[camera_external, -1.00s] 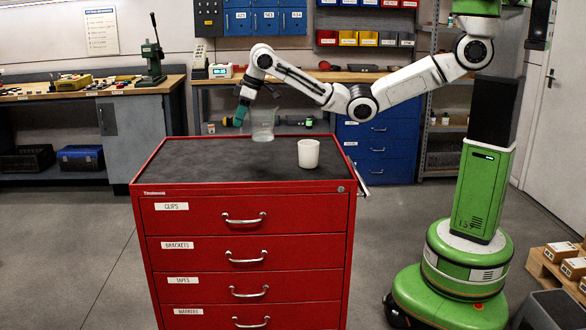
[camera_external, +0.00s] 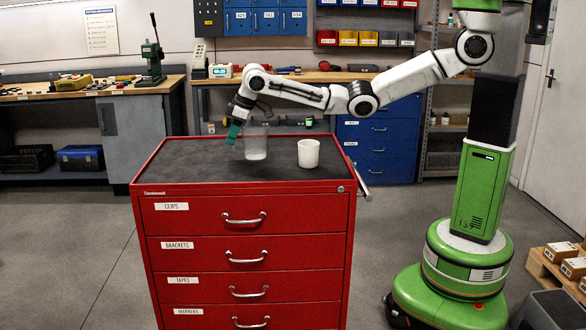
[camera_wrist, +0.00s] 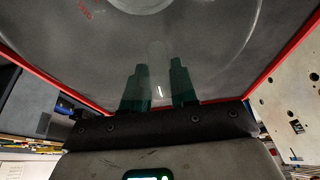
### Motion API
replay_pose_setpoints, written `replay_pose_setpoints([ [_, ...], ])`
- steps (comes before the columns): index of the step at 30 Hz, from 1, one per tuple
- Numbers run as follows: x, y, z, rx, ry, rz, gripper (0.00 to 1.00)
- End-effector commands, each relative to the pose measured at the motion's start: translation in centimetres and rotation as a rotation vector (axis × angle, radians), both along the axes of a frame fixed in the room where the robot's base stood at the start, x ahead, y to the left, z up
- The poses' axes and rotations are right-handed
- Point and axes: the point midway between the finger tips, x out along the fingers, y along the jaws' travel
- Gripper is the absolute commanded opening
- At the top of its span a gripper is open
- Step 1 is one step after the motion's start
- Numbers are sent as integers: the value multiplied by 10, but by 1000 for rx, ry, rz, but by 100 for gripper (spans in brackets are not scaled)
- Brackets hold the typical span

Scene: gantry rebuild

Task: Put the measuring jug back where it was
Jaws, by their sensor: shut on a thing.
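The measuring jug (camera_external: 256,145) is clear and looks upright. It is over the dark top of the red drawer cabinet, left of the white cup. My gripper (camera_external: 235,134) reaches down at its left side and is shut on it. Its base is at or close to the top; I cannot tell whether it touches. In the wrist view the jug (camera_wrist: 205,30) fills the upper part as a large clear round shape with red marks, and my gripper's green fingers (camera_wrist: 160,85) show behind its clear wall.
A white cup (camera_external: 308,153) stands on the red drawer cabinet (camera_external: 245,252), right of the jug. The dark top is clear to the left and in front. A workbench (camera_external: 345,77) with blue drawers stands behind.

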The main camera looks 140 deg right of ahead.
Motion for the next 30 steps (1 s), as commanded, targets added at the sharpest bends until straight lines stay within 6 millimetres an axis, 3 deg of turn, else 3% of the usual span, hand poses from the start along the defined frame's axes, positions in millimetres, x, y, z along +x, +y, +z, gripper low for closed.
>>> replay_pose_setpoints([
  [3, 1, 0, -3, -1, -1, 0, 0],
  [4, 0, 0, -3, 1, -1, 0, 30],
  [11, 0, 0, -2, 0, 0, 0, 52],
  [22, 0, 1, 5, 0, -1, 1, 53],
  [30, -12, 13, 47, -2, -5, 2, 53],
])
